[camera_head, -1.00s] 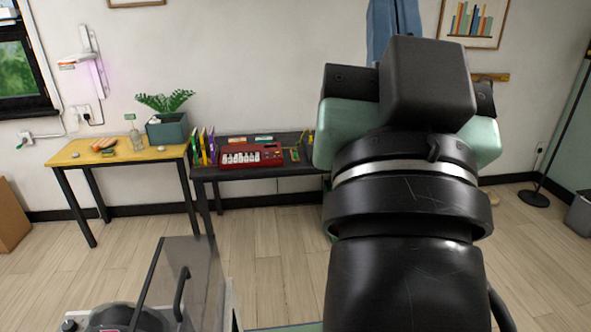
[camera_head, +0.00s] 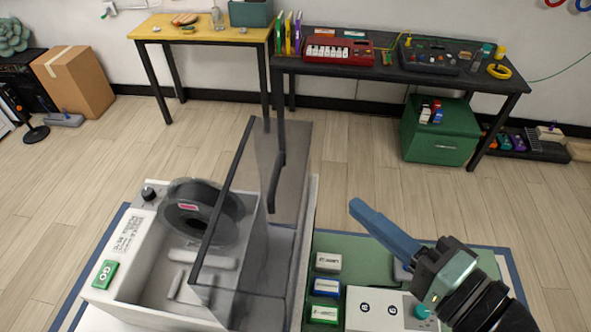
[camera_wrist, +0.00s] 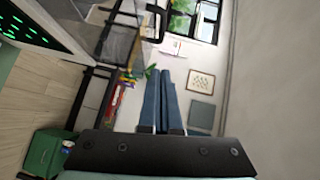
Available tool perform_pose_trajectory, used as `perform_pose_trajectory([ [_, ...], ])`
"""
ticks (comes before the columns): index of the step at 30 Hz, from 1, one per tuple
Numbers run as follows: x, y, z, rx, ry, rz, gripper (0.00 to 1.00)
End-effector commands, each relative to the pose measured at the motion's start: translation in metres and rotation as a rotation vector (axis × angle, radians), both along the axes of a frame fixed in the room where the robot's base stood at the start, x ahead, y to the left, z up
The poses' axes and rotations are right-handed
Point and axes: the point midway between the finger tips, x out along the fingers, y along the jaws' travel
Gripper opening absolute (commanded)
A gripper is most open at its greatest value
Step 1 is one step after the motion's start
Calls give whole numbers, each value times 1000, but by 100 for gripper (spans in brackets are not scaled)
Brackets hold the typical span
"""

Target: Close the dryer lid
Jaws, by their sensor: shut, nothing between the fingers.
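The dryer (camera_head: 135,285) is a white open-topped box at the lower left of the head view. A black filament spool (camera_head: 203,212) stands inside it. Its clear smoky lid (camera_head: 240,225) stands raised at the box's right side, with a dark handle (camera_head: 279,165) on the lid's right face. My gripper (camera_head: 358,208) is to the right of the lid, apart from it, its blue fingers shut and empty, pointing up and left. In the wrist view the two blue fingers (camera_wrist: 167,97) lie together, and the raised lid (camera_wrist: 113,38) shows at the upper left.
A green mat (camera_head: 350,246) beside the dryer carries small labelled boxes (camera_head: 326,287) and a white unit (camera_head: 385,310) below my gripper. Beyond are open floor, a yellow table (camera_head: 200,28), a black table (camera_head: 390,62) and a green cabinet (camera_head: 437,130).

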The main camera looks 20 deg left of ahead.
Motion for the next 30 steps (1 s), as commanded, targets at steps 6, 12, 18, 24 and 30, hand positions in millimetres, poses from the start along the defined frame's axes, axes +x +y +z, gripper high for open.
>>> perform_pose_trajectory([
  [6,23,43,-3,-2,3,6,0],
  [12,35,78,-9,-4,3,4,0],
  [18,28,99,-14,-3,1,1,0],
  [24,27,105,-16,-2,-2,-2,0],
  [30,27,104,-17,-3,-3,-3,0],
])
